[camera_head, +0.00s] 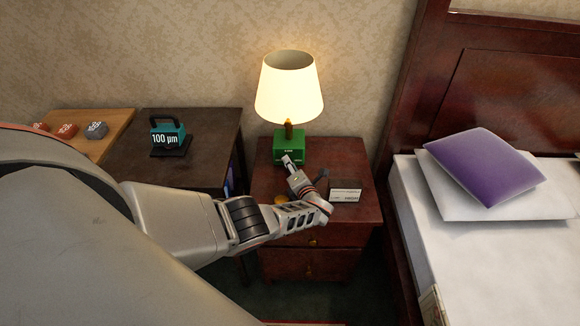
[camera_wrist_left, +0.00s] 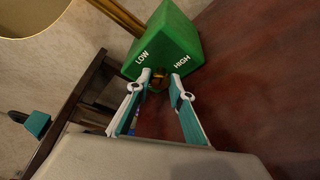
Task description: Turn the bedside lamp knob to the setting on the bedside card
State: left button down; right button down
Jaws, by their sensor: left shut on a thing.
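The bedside lamp stands lit on the nightstand, with a cream shade (camera_head: 289,90) and a green base (camera_head: 290,148). In the left wrist view the green base (camera_wrist_left: 168,40) carries the words LOW and HIGH on its face. My right gripper is not in view.
The nightstand (camera_head: 350,215) has a little free room at its right edge. A dark table (camera_head: 205,130) at the left bears a teal block (camera_head: 168,133) marked 100 µm. A bed with a purple pillow (camera_head: 484,166) stands at the right.

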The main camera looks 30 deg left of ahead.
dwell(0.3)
pick_arm(q)
jog(key=c, duration=2.1)
grip_release()
jog(key=shift+s+d, duration=0.4)
jog(key=shift+d, duration=0.15)
jog(key=v, duration=1)
jog(key=shift+s+d+r, duration=0.15)
jog(key=shift+s+d, duration=0.05)
jog(key=shift+d, duration=0.1)
